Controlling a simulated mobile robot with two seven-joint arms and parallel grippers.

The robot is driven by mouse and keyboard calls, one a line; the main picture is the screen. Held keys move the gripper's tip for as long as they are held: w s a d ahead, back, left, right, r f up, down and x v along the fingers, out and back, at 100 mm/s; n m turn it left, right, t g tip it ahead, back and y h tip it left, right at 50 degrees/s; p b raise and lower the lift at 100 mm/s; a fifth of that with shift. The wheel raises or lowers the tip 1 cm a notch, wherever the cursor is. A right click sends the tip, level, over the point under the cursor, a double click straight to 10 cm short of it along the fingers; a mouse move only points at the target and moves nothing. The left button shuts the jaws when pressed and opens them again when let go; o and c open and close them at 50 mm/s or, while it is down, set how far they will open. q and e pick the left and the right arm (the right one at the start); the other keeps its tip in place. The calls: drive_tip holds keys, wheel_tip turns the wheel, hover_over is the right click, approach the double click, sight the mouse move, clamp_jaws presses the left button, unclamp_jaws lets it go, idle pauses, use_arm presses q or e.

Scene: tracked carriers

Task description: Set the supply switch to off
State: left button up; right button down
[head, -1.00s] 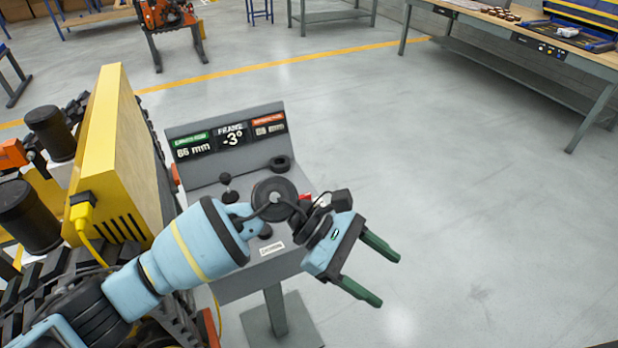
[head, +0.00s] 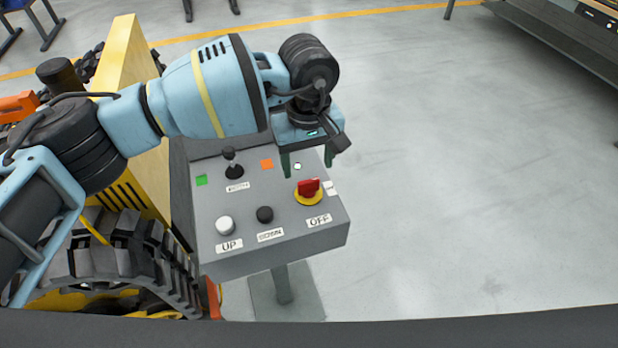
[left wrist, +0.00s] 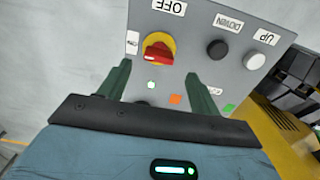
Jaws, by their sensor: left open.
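The supply switch (head: 308,188) is a red rotary handle on a yellow round base at the right of the grey control panel (head: 290,244). A label reading OFF (head: 319,220) sits just below it. My left gripper (head: 308,168) is open and empty, pointing down over the panel's upper right, beyond the switch. Its green fingers (left wrist: 158,80) appear apart from the switch. My right gripper is not in view.
A black joystick (head: 231,163), a white UP button (head: 225,225) and a black DOWN button (head: 265,214) share the panel. A yellow machine with tracks (head: 130,110) stands at the left.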

sight(308, 180)
use_arm(q)
drive_tip(key=shift+d+f, duration=0.1)
drive_tip(key=shift+f, duration=3)
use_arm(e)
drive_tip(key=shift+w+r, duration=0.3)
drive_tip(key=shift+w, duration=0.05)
use_arm(q)
drive_tip(key=c, duration=1)
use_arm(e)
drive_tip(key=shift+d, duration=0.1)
